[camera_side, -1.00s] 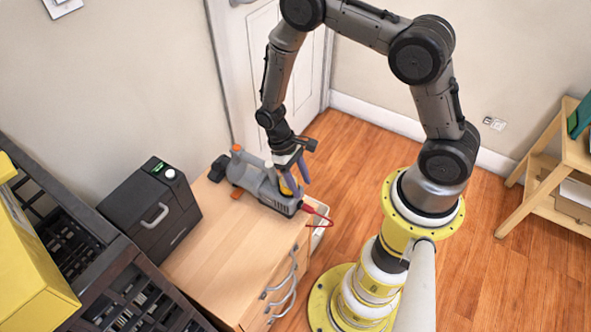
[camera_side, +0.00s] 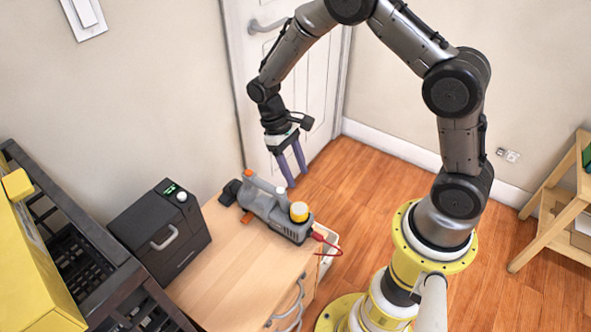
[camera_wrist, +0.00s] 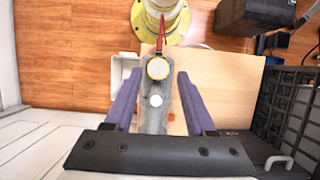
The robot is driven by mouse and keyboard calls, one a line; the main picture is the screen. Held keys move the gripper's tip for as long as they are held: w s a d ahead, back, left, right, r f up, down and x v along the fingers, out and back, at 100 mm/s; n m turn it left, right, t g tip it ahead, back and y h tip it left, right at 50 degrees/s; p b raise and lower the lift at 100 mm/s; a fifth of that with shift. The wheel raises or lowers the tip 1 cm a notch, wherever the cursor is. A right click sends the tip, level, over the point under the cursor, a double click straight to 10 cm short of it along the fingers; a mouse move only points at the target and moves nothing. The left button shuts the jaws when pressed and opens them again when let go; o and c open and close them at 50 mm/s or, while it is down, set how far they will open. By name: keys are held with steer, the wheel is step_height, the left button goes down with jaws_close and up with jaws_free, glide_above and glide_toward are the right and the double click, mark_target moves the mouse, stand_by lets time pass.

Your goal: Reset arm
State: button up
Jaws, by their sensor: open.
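My gripper (camera_side: 291,166) is open and empty, with two purple fingers pointing down above the far side of the cabinet top. In the wrist view my gripper (camera_wrist: 156,98) has its fingers spread wide on both sides of a grey pump-like machine, which is farther below. The fingers are apart from the machine.
A wooden cabinet (camera_side: 215,285) holds the machine and has bare room in front. A black box with a handle (camera_side: 160,235) stands left. Dark crates (camera_side: 75,245) and a yellow box (camera_side: 30,275) are at far left. A white door (camera_side: 290,80) is behind my gripper. A wooden shelf (camera_side: 550,220) stands right.

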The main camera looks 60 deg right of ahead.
step_height(320, 180, up, 20)
steer(key=s+t, duration=0.2)
steer(key=t, duration=0.4)
steer(key=s+r+t, duration=0.2)
steer(key=s+r, duration=0.4)
steer(key=s, duration=0.2)
steer(key=s+f+t, duration=0.1)
steer(key=s, duration=0.7)
steer(key=shift+a+f+t, duration=0.25)
steer(key=shift+f+t, duration=0.05)
steer(key=shift+t, duration=0.1)
